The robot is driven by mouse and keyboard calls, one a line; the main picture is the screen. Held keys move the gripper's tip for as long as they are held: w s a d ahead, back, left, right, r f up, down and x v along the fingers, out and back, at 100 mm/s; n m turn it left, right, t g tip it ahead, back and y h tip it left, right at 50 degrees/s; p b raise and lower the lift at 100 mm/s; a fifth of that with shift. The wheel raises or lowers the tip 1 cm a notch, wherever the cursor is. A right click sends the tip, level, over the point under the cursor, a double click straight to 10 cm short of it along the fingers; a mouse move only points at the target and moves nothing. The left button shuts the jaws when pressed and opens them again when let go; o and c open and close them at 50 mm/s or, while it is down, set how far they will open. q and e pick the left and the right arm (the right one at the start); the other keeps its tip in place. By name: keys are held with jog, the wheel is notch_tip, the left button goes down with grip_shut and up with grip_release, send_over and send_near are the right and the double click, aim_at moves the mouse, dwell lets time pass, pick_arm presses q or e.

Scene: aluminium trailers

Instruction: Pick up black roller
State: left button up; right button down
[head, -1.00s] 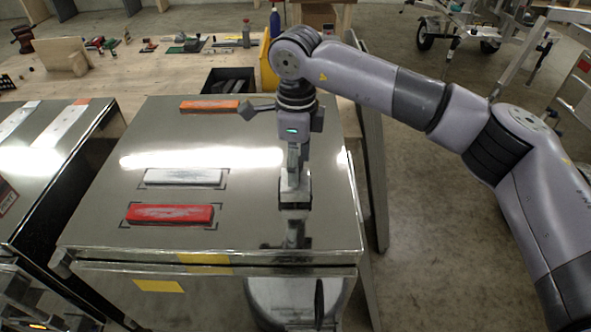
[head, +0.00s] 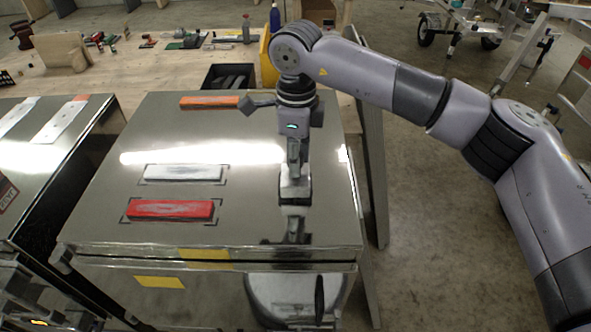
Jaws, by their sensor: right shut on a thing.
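My right gripper (head: 295,188) points down at the right side of the shiny metal tabletop (head: 130,230). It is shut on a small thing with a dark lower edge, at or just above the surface. The fingers hide most of this thing; I take it for the black roller but cannot make out its shape. Its mirror image shows in the metal below.
A red block (head: 170,209), a white block (head: 183,173) and an orange block (head: 210,102) lie left of the gripper on the metal top. A black bin (head: 230,78) stands behind. Another metal cabinet (head: 60,160) stands at left.

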jog(key=shift+r, duration=0.45)
notch_tip(320, 180, up, 9)
jog(key=b, duration=0.4)
jog(key=shift+r, duration=0.2)
notch_tip(320, 180, up, 10)
jog(key=shift+f, duration=0.15)
jog(key=c, duration=1.9)
grip_release()
jog(key=c, duration=0.4)
